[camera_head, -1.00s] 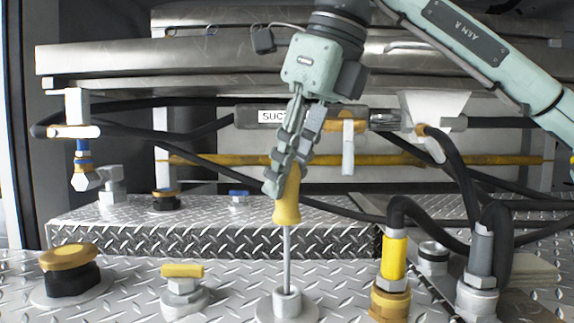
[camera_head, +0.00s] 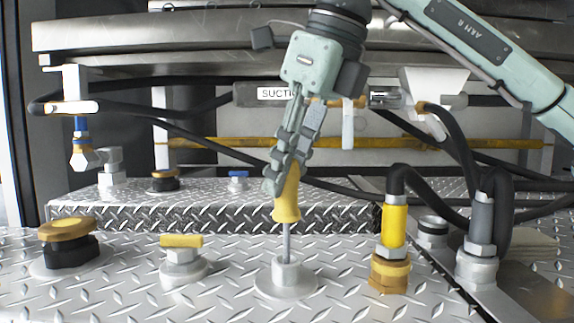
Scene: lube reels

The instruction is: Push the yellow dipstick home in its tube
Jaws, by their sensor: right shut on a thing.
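The yellow dipstick (camera_head: 286,207) stands upright, its handle above the deck and its grey rod (camera_head: 286,245) running down into the short metal tube (camera_head: 286,272). A short length of rod shows between the handle and the tube's rim. The tube rises from a round flange on the diamond plate. My right gripper (camera_head: 279,180) comes down from above and is shut on the upper part of the yellow handle, hiding its top. My left gripper does not show.
A yellow-handled valve (camera_head: 181,255) and a yellow-topped black cap (camera_head: 68,240) stand left of the tube. A yellow and brass hose fitting (camera_head: 392,245) stands to the right. Black hoses and a pipe labelled SUCTION (camera_head: 280,93) cross behind my gripper.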

